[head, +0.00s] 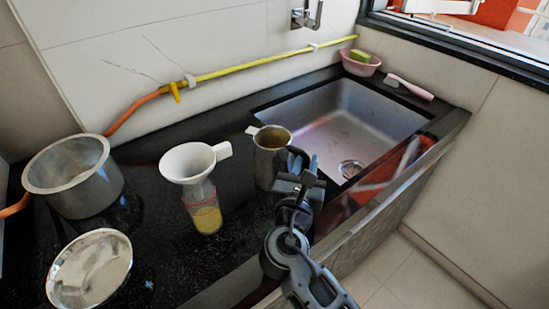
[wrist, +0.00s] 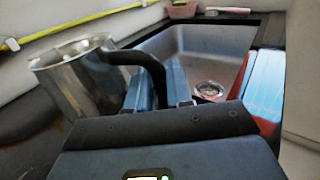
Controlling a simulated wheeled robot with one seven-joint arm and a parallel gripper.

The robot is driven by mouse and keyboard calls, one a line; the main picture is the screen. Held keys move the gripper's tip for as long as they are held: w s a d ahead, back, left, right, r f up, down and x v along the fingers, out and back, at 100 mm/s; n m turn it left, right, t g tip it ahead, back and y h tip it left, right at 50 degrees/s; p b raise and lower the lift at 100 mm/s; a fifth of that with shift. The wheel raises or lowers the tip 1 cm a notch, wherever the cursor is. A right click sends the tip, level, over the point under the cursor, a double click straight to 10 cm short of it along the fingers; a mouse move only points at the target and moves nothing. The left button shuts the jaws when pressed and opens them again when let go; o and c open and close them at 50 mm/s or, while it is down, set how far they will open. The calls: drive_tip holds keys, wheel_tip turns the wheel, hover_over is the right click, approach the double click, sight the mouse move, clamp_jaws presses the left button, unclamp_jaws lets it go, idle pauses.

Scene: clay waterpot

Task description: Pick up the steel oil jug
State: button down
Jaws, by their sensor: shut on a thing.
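The steel oil jug (head: 270,158) is upright at the left front corner of the sink in the head view. In the wrist view the jug (wrist: 78,82) is at the left, with its open rim up and a dark curved handle (wrist: 142,60) reaching right. My gripper (head: 303,172) is at the jug's right side. In the wrist view its blue-grey fingers (wrist: 160,86) are on either side of the handle, shut on it. The jug's base is partly hidden, and I cannot tell whether it touches the counter.
A bottle with yellow liquid (head: 206,215) under a white funnel (head: 188,162) stands left of the jug. A large steel pot (head: 75,178) and a steel bowl (head: 90,272) are further left. The sink (head: 345,125) is behind right. A pink dish (head: 361,65) and brush (head: 410,87) lie beyond it.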

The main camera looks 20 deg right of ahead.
sight(307, 156)
drive_tip(key=shift+r, duration=0.1)
idle(0.6)
drive_tip(key=shift+r, duration=0.55)
wheel_tip(307, 156, up, 3)
drive_tip(key=shift+f+p, duration=0.15)
drive_tip(key=shift+p, duration=0.2)
drive_tip(key=s+d+r+p, duration=0.2)
drive_tip(key=s+d+r, duration=0.3)
drive_tip(key=d, duration=0.5)
drive_tip(key=shift+s+d+r, duration=0.15)
drive_tip(key=shift+d+r, duration=0.05)
drive_tip(key=shift+r, duration=0.85)
drive_tip(key=shift+s, duration=0.1)
